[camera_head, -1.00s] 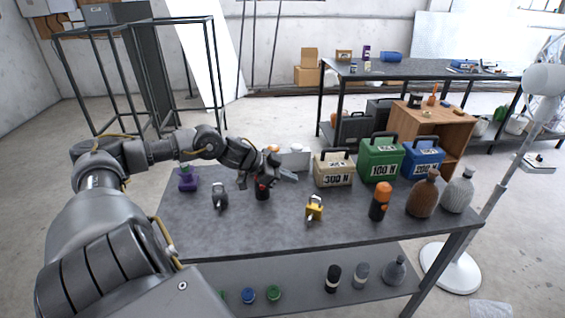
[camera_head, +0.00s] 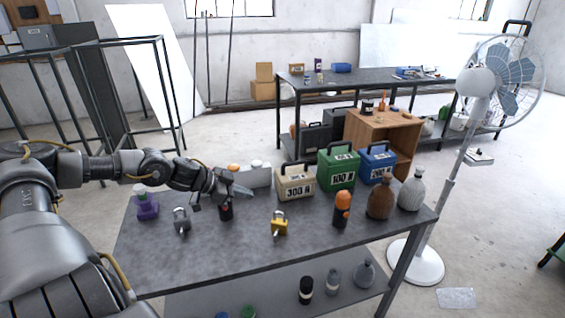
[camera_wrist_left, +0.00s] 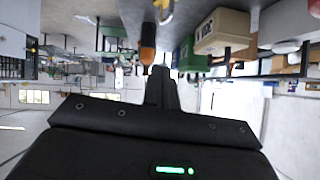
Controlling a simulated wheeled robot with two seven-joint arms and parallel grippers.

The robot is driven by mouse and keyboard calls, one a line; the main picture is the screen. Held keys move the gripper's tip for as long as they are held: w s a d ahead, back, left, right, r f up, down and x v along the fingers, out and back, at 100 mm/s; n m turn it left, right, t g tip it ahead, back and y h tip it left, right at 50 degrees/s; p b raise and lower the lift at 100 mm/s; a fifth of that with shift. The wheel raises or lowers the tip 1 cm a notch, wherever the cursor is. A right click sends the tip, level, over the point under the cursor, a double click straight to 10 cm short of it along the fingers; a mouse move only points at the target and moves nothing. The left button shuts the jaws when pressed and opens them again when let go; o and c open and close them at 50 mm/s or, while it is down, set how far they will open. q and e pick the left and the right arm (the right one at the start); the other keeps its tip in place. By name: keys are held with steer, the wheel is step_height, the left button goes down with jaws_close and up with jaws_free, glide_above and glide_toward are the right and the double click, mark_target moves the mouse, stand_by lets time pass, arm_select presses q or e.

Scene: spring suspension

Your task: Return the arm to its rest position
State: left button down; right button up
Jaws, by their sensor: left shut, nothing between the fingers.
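My left arm comes in from the left, and my left gripper (camera_head: 243,191) is over the back of the grey table (camera_head: 190,262), left of the beige 300 N box (camera_head: 295,184). In the left wrist view its dark fingers (camera_wrist_left: 161,85) are together with nothing between them. A black and red object (camera_head: 226,210) stands just below and in front of the gripper; its top is partly hidden. My right gripper is not in view.
A fan (camera_head: 480,85) stands right.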

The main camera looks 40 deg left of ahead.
arm_select(q)
steer(key=s+d+f, duration=0.1)
steer(key=d+f, duration=0.1)
steer(key=f, duration=0.2)
steer(key=s+d+f+n+t+y, duration=0.1)
steer(key=d+f, duration=0.1)
steer(key=f, duration=0.1)
steer(key=s+d+f+y, duration=0.1)
steer(key=d+f, duration=0.2)
steer(key=f, duration=0.1)
steer(key=shift+s+f+n+t, duration=0.3)
steer(key=shift+s+n, duration=0.1)
steer(key=s+d+f+n+g+y, duration=0.2)
steer(key=s+d+f+g, duration=0.25)
steer(key=s+d, duration=0.55)
steer(key=s+d+f+n+g+y, duration=0.1)
steer(key=s+d+f+n+g, duration=0.15)
steer(key=s+d+f, duration=0.6)
steer(key=s+f+g+b, duration=0.1)
steer(key=s+f, duration=0.2)
steer(key=f, duration=0.9)
steer(key=s+f+g, duration=0.1)
steer(key=s+f, duration=0.2)
steer(key=f, duration=0.9)
steer(key=s+a+f+g+b, duration=0.1)
steer(key=s+a+f, duration=0.1)
steer(key=s+f, duration=1.4)
steer(key=shift+a+f+m+y, duration=0.3)
steer(key=shift+a+m, duration=0.1)
steer(key=shift+m, duration=0.05)
